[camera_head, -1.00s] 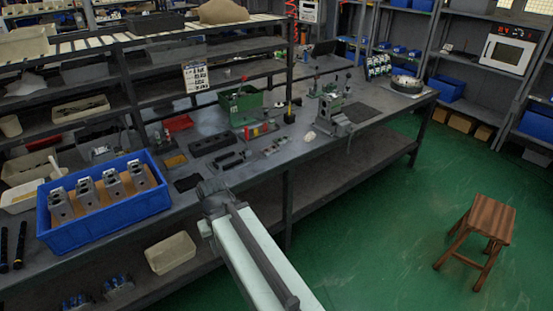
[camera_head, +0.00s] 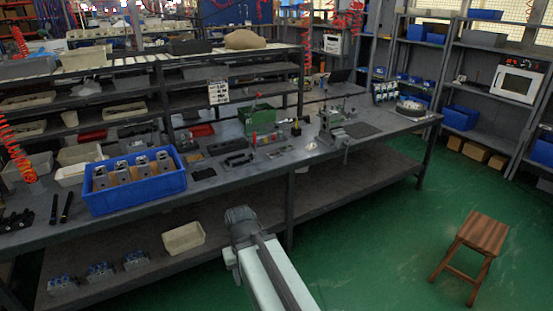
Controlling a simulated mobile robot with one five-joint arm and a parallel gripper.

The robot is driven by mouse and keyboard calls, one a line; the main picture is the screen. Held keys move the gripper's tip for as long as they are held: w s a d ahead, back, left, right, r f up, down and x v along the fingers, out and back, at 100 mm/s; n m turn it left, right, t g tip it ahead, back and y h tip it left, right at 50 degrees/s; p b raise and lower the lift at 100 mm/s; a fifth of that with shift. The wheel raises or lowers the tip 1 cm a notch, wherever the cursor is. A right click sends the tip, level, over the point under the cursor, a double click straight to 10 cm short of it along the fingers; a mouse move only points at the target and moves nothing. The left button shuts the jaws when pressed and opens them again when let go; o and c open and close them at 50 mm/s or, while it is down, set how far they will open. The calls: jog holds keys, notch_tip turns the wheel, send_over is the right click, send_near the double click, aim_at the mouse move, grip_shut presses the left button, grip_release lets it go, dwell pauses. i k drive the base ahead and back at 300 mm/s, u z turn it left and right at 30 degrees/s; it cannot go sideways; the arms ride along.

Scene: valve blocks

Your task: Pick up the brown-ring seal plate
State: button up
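I cannot make out a brown-ring seal plate for sure; the small parts on the bench (camera_head: 130,222) are too small to tell. Several flat dark parts lie mid-bench, among them a dark plate (camera_head: 203,174) right of the blue crate and a slotted dark part (camera_head: 240,159). A small brownish plate (camera_head: 194,157) lies behind them. The end of my arm, with my gripper (camera_head: 238,222), is in front of the bench's front edge, apart from these parts. Its fingers cannot be made out, nor whether it holds anything.
A blue crate (camera_head: 140,203) with several grey valve blocks stands at the left. A green box (camera_head: 258,119) and a grey vise-like fixture (camera_head: 333,122) stand farther right. A cream bin (camera_head: 183,238) sits on the lower shelf. A wooden stool (camera_head: 484,232) stands on the open green floor.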

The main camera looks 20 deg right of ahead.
aim_at(274, 154)
jog(key=u, duration=0.5)
jog(key=i, duration=1.95)
jog(key=z, duration=0.75)
jog(key=k, duration=0.8)
jog(key=z, duration=0.1)
jog(key=i, duration=0.8)
jog(key=u, duration=0.05)
